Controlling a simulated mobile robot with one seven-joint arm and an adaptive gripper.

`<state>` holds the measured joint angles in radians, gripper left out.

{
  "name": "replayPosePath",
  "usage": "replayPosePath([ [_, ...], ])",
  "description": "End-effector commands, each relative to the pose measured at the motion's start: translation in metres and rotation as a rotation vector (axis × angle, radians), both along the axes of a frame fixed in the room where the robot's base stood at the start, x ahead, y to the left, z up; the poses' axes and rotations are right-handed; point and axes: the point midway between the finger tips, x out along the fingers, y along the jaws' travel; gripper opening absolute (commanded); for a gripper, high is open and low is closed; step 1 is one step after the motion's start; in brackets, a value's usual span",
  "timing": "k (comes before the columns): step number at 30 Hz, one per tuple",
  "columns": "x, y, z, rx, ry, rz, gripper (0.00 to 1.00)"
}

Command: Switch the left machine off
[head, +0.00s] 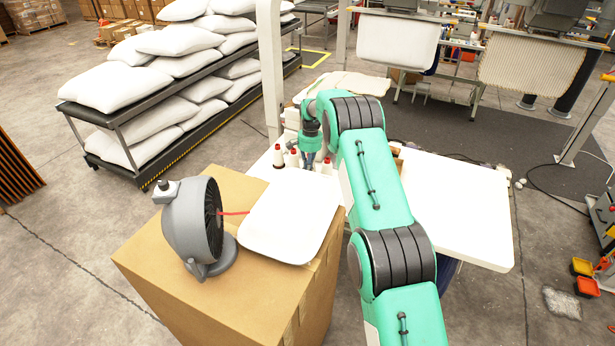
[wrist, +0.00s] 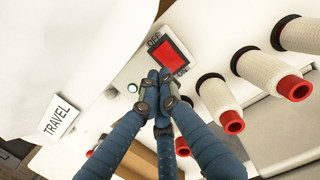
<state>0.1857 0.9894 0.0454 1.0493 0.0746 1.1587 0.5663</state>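In the wrist view a red rocker switch (wrist: 172,57) sits in a white panel (wrist: 200,30), marked OFF at its upper end and ON at its lower end. I cannot tell which end is pressed in. A small green light (wrist: 133,88) shows beside it. My gripper (wrist: 160,77) has its dark blue fingers drawn together, with nothing between them. Its tips overlap the switch's lower-left edge in the picture; whether they touch it is unclear. In the head view my gripper (head: 308,160) is low among the spools, partly hidden, and the switch is out of sight.
Several white thread spools with red ends (wrist: 220,103) stand close to the right of my gripper. The white table (head: 460,210) is clear at right.

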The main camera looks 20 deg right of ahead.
Motion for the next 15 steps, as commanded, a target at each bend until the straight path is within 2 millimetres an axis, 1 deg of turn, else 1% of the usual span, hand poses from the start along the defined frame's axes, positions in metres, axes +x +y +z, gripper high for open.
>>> replayPosePath([
  [1, 0.001, -0.001, 0.012, -0.001, -0.002, 0.000, 0.00],
  [5, 0.003, -0.003, 0.031, -0.001, -0.002, 0.000, 0.00],
  [9, 0.006, -0.005, 0.057, -0.001, -0.002, 0.000, 0.00],
  [15, 0.008, -0.008, 0.086, 0.000, -0.001, 0.000, 0.00],
])
